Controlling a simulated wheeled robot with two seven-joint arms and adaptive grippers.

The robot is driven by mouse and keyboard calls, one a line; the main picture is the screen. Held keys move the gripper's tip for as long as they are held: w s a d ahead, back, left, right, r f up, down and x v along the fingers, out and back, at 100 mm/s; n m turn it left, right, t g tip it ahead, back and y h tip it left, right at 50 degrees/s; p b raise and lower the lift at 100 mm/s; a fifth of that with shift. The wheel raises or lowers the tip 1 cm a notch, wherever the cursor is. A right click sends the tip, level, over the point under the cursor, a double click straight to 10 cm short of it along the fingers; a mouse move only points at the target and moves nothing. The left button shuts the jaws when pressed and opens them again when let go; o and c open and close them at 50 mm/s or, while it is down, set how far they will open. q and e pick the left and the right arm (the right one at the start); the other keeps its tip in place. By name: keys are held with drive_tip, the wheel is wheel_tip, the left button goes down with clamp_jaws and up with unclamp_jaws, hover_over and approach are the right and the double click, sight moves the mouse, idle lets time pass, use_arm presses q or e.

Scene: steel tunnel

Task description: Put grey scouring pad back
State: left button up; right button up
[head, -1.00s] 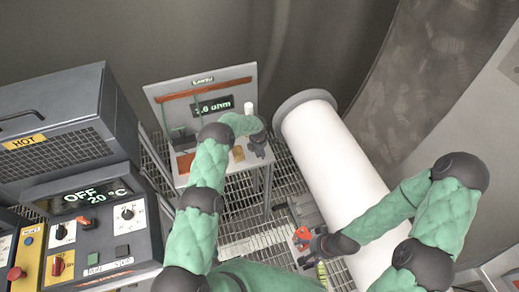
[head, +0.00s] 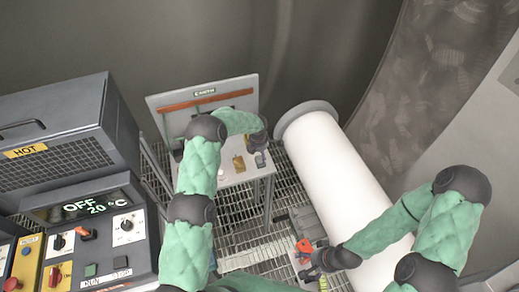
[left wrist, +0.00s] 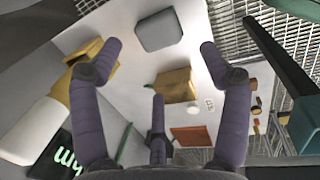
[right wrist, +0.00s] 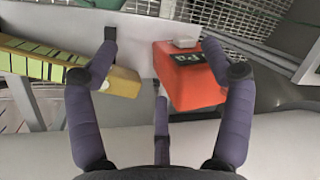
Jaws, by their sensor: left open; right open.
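A grey rounded block (left wrist: 158,30), which looks like the grey scouring pad, lies on the white work surface (left wrist: 130,75) in the left wrist view. It is beyond and between the fingertips of my left gripper (left wrist: 160,50), which is open and empty. In the head view that gripper (head: 258,148) is over the right side of the small white table (head: 232,182), and I cannot make out the pad there. My right gripper (right wrist: 160,45) is open in front of an orange box (right wrist: 190,85); in the head view it (head: 316,257) is low beside the white cylinder.
A yellow-green striped item (right wrist: 35,62) is near my right gripper. The large white cylinder (head: 335,165) and the oven (head: 55,135) flank the table.

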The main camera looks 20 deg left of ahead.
use_arm(q)
drive_tip(key=s+d+f+m+h, duration=0.1)
drive_tip(key=s+d+f+m, duration=0.1)
drive_tip(key=s+d+m, duration=0.3)
drive_tip(key=s+d+f+m+g+h, duration=0.1)
drive_tip(key=s+m, duration=0.2)
drive_tip(key=s, duration=0.5)
drive_tip(key=s+d+f+m+h, duration=0.1)
drive_tip(key=s+d+f+m, duration=0.1)
drive_tip(key=s+m, duration=0.3)
drive_tip(key=s+d+r+m+h, duration=0.1)
drive_tip(key=s+m, duration=0.9)
drive_tip(key=s, duration=1.2)
drive_tip(key=shift+s+d+g, duration=0.3)
drive_tip(key=shift+s+d, duration=0.1)
drive_tip(key=shift+d, duration=0.35)
